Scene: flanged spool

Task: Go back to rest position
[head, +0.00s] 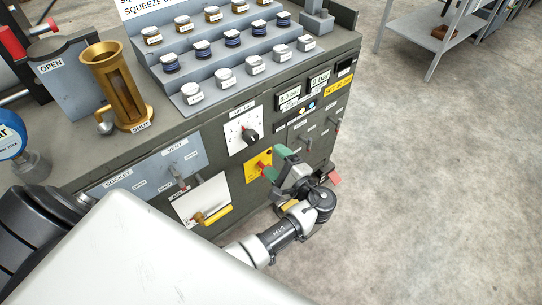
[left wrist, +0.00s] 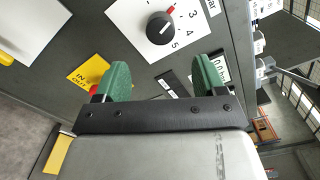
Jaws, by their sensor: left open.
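My left gripper (head: 278,163) is in front of the grey cabinet's front panel in the head view, with green finger pads. It is open, with nothing between the pads. In the left wrist view my left gripper (left wrist: 163,80) shows its two green pads well apart, facing the panel with a dial (left wrist: 161,27). A gold flanged spool (head: 128,90) with a windowed body stands upright on the cabinet top at the left, away from the gripper. My right gripper is in neither view.
The cabinet (head: 85,160) carries a stepped rack (head: 222,95) of small labelled pieces. Its front has a dial (head: 250,135), a yellow plate (head: 258,168) and levers close to my gripper. Open floor (head: 430,190) lies to the right; a metal shelf (head: 455,20) stands behind.

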